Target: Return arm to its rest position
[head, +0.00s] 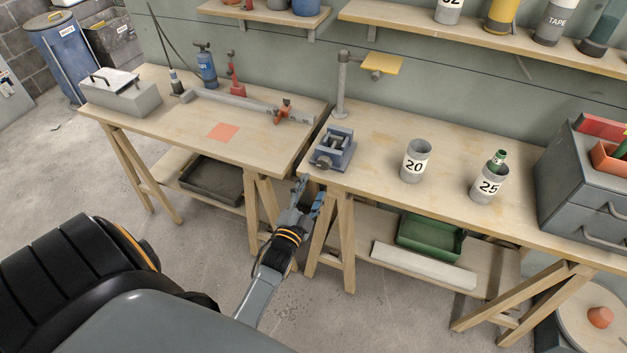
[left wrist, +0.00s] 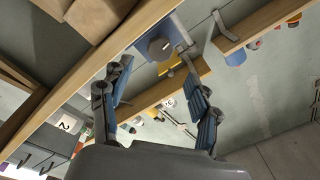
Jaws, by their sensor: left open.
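My left arm reaches in from the lower left in the head view. Its gripper (head: 310,192) is in front of the table edges, near the gap between the two workbenches, just below the blue-grey vise (head: 334,150). In the left wrist view the two blue-padded fingers of my left gripper (left wrist: 160,78) are spread apart with nothing between them. My right gripper does not show in either view.
The left workbench (head: 170,118) bears a grey box (head: 122,97). Wooden legs stand close to my gripper. Open floor lies front left.

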